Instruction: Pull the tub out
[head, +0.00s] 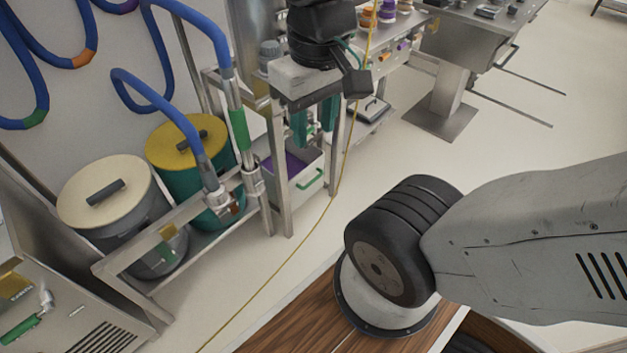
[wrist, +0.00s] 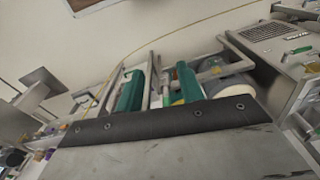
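A pale grey tub (head: 314,168) with a green handle on its front and purple inside sits low in a metal frame, in the middle of the head view. My gripper (head: 315,128) hangs above and in front of it in the picture, with its two green fingers apart and nothing seen between them. In the wrist view the fingers of my gripper (wrist: 160,86) also stand apart, with parts of the metal frame behind them. The gripper looks apart from the tub handle. I cannot make out the tub in the wrist view.
A grey drum (head: 112,205) with a cream lid and a teal drum (head: 190,150) with a yellow lid stand left of the tub. Blue hoses (head: 160,105) hang over them. A yellow cable (head: 262,287) crosses the floor. Clear floor (head: 370,155) lies right of the frame.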

